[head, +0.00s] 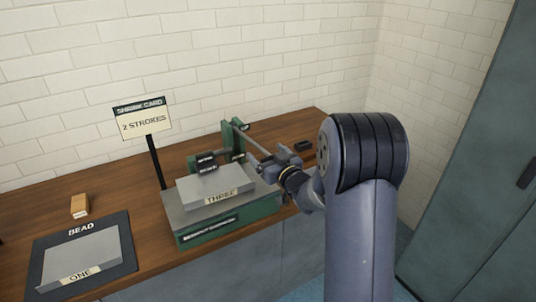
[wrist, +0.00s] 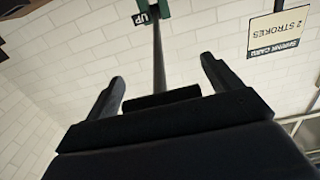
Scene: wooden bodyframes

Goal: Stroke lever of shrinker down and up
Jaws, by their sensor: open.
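The shrinker (head: 232,220) is a green machine on the bench, with a grey panel marked THREE (head: 212,187) on it. Its lever (head: 249,143) is a grey rod slanting down to the right from the green posts. My gripper (head: 268,163) is at the lever's outer end. In the wrist view, the lever (wrist: 158,55) runs between the two spread fingers of my gripper (wrist: 161,73), with clear gaps on both sides. The lever's dark grip (wrist: 162,98) lies crosswise close to the palm. A green part marked UP (wrist: 150,15) shows near the rod's far end.
A shrink card (head: 143,118) reading "2 STROKES" stands on a black post behind the shrinker. A dark BEAD mat (head: 120,255) holds a panel marked ONE (head: 75,262). A small wooden block (head: 80,205) and a dark object (head: 303,146) lie on the bench.

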